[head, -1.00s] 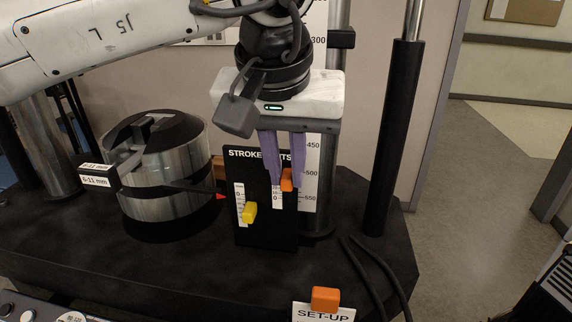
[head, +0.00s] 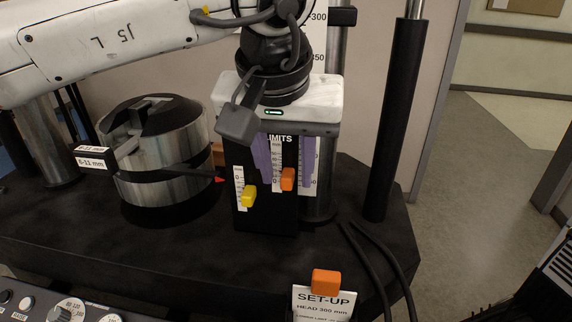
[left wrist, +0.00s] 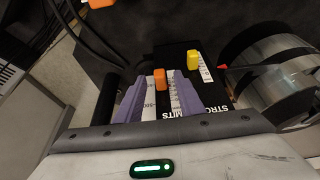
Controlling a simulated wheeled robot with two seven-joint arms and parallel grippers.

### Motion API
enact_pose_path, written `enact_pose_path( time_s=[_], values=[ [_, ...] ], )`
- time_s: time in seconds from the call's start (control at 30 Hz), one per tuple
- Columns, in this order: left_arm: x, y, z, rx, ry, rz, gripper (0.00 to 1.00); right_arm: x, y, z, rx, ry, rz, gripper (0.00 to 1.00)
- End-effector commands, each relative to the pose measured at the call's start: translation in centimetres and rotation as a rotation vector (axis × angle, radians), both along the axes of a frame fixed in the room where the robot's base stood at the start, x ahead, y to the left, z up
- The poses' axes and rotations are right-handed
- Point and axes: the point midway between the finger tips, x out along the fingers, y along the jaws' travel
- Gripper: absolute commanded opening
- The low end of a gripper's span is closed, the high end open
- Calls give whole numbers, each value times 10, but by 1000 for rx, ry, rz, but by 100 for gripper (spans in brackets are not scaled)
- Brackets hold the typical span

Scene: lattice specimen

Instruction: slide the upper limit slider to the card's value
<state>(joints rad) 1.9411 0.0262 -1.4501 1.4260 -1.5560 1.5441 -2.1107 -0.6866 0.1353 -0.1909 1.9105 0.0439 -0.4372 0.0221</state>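The black stroke limits panel (head: 266,222) stands upright on the dark machine base, with a yellow slider (head: 249,196) at left and an orange slider (head: 288,179) at right, each beside a white scale. My left gripper (head: 286,184) is open, its purple fingers pointing down either side of the orange slider. In the left wrist view, the orange slider (left wrist: 160,80) sits between the fingers with gaps at both sides. The set-up card (head: 323,298) stands at the front with an orange block at its top; "HEAD 300 mm" reads, the lower line is cut off. My right gripper is not seen.
A metal cylinder (head: 165,185) with a red pointer stands left of the panel. A black column (head: 391,130) rises at right, with cables on the base in front of it. A control box (head: 60,308) with knobs lies at the front left.

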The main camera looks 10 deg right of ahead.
Motion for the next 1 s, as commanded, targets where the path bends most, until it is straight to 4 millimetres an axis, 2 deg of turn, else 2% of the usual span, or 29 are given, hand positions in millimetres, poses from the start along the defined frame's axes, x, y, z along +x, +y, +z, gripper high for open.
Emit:
enact_pose_path(
  time_s=[0.47,1.0],
  values=[
    [-1,0,4,0,-1,0,36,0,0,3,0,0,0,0],
    [-15,6,43,0,-2,-1,36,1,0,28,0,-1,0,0]
  ],
)
